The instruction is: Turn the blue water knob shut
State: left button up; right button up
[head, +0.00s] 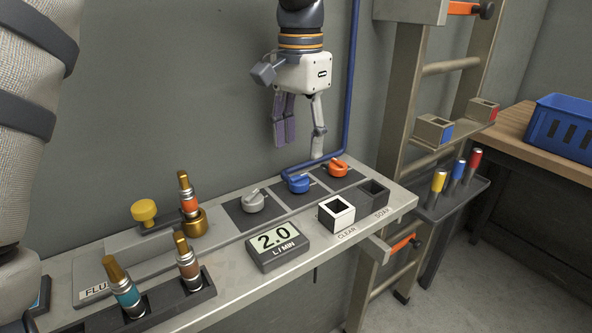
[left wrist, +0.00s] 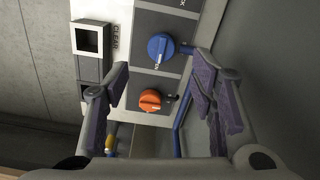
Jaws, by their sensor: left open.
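The blue knob (head: 299,183) sits on a dark square of the bench panel, between a grey knob (head: 253,201) and an orange knob (head: 337,168). My left gripper (head: 302,138) hangs above and behind the knobs, fingers pointing down, open and empty. It touches no knob. In the left wrist view the blue knob (left wrist: 160,47) shows in the upper middle, beyond the open fingers (left wrist: 162,90). The orange knob (left wrist: 151,100) shows lower, between the fingers. My right gripper is not in view.
A blue pipe (head: 351,80) runs down the wall and bends close behind the knobs. A white-topped CLEAR box (head: 336,214), a 2.0 L/MIN display (head: 277,246) and brass fittings (head: 188,194) stand on the bench. A ladder (head: 400,100) stands at right.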

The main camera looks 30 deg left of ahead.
aim_at(299, 176)
pick_arm(q)
notch_tip(299, 176, down, 8)
jog(key=shift+r, duration=0.25)
jog(key=shift+c, duration=0.2)
jog(key=c, duration=1.1)
